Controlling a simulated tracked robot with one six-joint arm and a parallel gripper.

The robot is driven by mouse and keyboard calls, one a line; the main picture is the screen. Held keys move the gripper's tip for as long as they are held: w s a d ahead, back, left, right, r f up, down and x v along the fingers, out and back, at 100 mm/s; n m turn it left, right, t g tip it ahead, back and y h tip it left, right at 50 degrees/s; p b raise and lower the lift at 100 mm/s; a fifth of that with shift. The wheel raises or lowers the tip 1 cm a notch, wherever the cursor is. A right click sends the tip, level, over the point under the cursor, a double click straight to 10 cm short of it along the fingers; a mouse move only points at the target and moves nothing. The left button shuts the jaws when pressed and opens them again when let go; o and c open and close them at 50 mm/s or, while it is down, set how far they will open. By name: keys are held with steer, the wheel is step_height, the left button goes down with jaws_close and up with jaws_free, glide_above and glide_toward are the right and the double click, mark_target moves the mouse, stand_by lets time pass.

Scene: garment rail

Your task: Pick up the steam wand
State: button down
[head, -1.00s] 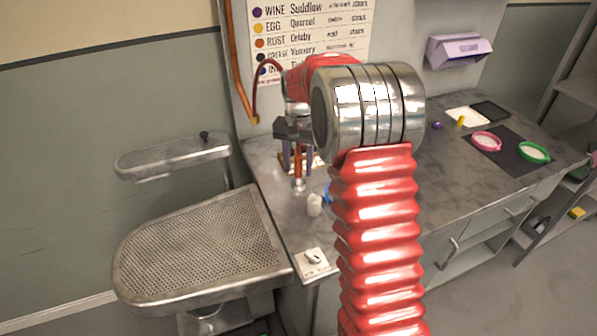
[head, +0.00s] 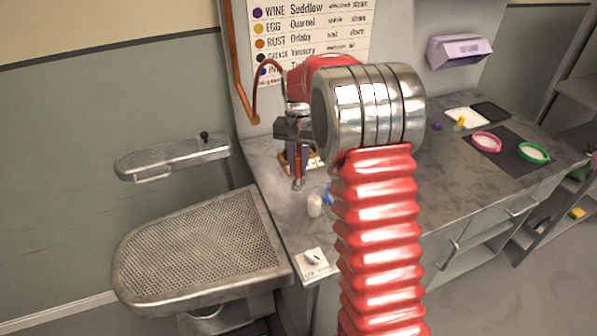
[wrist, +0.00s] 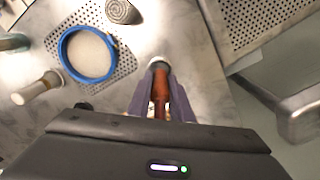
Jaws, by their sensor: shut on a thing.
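The steam wand (head: 298,173) is a slim copper-orange tube with a pale metal tip, standing about upright over the counter. A thin red-brown hose (head: 256,90) loops down near it. My gripper (wrist: 160,88) has its two purple-grey fingers pressed on both sides of the wand (wrist: 160,80) in the wrist view. In the head view my wrist hides part of the gripper and the wand's upper end. I cannot tell whether the tip touches the counter.
A perforated ironing board (head: 200,250) and a smaller perforated arm (head: 175,155) stand to the left. A white cup (head: 314,205) and a dial box (head: 314,262) are close by. A blue ring (wrist: 64,55) lies on the counter.

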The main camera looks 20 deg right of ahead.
step_height(320, 180, up, 10)
stand_by(0.7)
stand_by(0.4)
steer(key=shift+d, duration=0.25)
steer(key=s+d, duration=0.9)
steer(key=d, duration=0.1)
steer(key=shift+s+r, duration=0.2)
steer(key=shift+f, duration=0.1)
